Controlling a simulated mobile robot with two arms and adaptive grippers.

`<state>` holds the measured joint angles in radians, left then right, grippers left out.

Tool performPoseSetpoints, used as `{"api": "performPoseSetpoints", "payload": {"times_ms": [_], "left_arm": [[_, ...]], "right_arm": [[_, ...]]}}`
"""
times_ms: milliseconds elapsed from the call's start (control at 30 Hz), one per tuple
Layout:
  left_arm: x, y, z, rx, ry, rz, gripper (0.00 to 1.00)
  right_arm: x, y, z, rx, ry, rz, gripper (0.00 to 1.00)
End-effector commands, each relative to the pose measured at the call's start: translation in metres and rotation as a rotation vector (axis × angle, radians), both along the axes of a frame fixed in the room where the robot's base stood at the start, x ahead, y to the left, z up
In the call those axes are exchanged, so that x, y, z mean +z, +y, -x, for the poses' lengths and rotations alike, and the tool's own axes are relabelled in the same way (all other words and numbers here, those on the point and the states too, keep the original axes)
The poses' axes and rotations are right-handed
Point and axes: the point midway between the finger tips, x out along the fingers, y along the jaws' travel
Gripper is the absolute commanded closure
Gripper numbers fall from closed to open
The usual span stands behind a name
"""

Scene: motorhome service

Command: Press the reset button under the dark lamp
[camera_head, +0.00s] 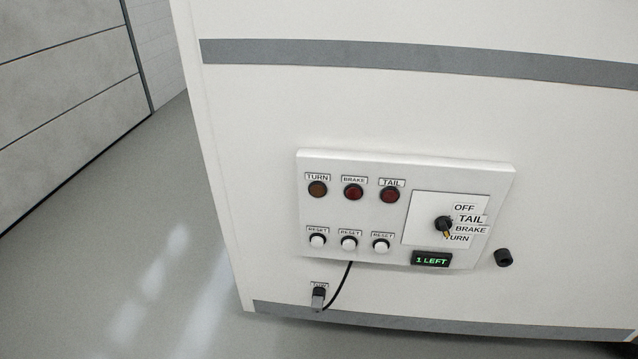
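A white control panel (340,258) is fixed on the motorhome's side wall. It has three lamps in a row: an amber-brown TURN lamp (317,189), a red BRAKE lamp (353,192) and a red TAIL lamp (390,195). All three look dim, and I cannot tell which one is dark. Under them are three white round RESET buttons: left (317,241), middle (349,243) and right (381,246). A black rotary knob (442,223) has a yellow mark pointing down right, near TURN. A display (431,259) reads "1 LEFT". Neither gripper is in view.
A small plug (318,297) with a black cable (341,286) sits below the panel. A black round fitting (503,257) is on the wall at right. Grey floor (120,250) is free at left, before a grey panelled wall (60,75).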

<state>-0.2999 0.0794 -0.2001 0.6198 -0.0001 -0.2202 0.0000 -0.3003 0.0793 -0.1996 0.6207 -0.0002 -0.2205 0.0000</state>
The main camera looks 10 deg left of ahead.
Motion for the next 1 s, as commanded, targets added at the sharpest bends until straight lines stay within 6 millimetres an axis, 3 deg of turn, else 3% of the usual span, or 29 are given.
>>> {"api": "performPoseSetpoints", "payload": {"times_ms": [33, 300, 1000], "left_arm": [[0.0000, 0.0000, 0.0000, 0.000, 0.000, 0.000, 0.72], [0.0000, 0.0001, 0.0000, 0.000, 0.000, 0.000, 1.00], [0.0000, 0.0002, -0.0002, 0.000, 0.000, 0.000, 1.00]], "right_arm": [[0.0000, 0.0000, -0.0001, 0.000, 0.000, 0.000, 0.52], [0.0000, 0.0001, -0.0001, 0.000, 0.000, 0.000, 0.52], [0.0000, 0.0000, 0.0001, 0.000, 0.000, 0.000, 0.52]]}}
